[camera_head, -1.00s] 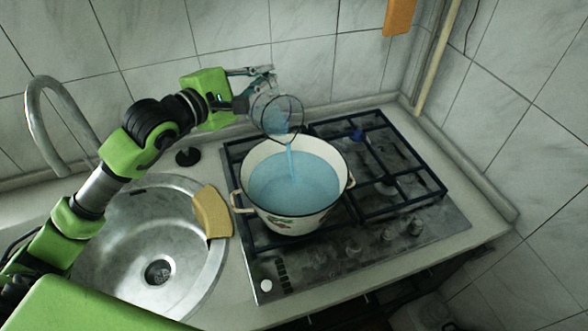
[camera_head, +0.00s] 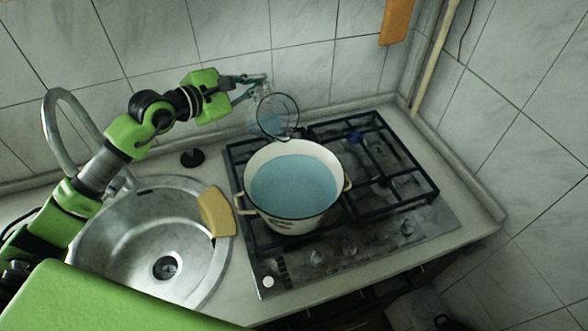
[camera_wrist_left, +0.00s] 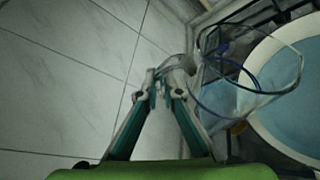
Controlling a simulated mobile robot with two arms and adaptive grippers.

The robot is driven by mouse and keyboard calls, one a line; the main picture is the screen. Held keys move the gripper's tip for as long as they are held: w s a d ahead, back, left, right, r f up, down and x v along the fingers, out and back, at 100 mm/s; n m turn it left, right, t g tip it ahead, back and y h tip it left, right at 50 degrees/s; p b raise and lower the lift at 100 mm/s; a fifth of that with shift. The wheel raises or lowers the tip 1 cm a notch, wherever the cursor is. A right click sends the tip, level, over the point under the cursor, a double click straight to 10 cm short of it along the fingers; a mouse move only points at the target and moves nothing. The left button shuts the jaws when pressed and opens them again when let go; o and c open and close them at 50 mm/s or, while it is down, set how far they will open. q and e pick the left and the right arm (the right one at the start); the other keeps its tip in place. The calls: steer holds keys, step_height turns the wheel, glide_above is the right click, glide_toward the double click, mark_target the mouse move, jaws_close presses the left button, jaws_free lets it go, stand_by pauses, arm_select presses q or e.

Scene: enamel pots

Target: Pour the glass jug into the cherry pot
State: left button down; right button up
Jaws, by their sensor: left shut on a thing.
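The cherry pot (camera_head: 290,212) is a cream enamel pot with a dark rim, standing upright on the left part of the stove. Blue liquid (camera_head: 292,185) fills much of it; it also shows in the left wrist view (camera_wrist_left: 292,95). My left gripper (camera_head: 262,82) is shut on the glass jug (camera_head: 277,118), at its handle side. The jug is clear with a dark rim, tilted, and held above the pot's back edge. Some blue liquid shows in the jug. No stream falls from it. In the left wrist view the gripper (camera_wrist_left: 165,85) reaches the jug (camera_wrist_left: 240,75). My right gripper is out of view.
The gas stove (camera_head: 395,225) has dark grates, with free room right of the pot. A round steel sink (camera_head: 130,250) with a tall faucet (camera_head: 58,125) is at left. A tiled wall is close behind the jug.

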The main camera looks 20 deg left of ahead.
arm_select(q)
steer(key=shift+w+a+r+n, duration=0.3)
steer(key=shift+a+r, duration=0.05)
steer(key=shift+r, duration=0.3)
steer(key=shift+w+a+f+n+g, duration=0.2)
steer(key=shift+a+f+n+g, duration=0.1)
steer(key=shift+f, duration=0.15)
steer(key=shift+w+a+f+n+g+h+b, duration=1.5)
steer(key=shift+w+a+f+n+b, duration=0.8)
steer(key=shift+f+n, duration=0.4)
step_height(320, 180, up, 5)
steer(key=shift+r+p, duration=0.1)
steer(key=shift+p, duration=1.05)
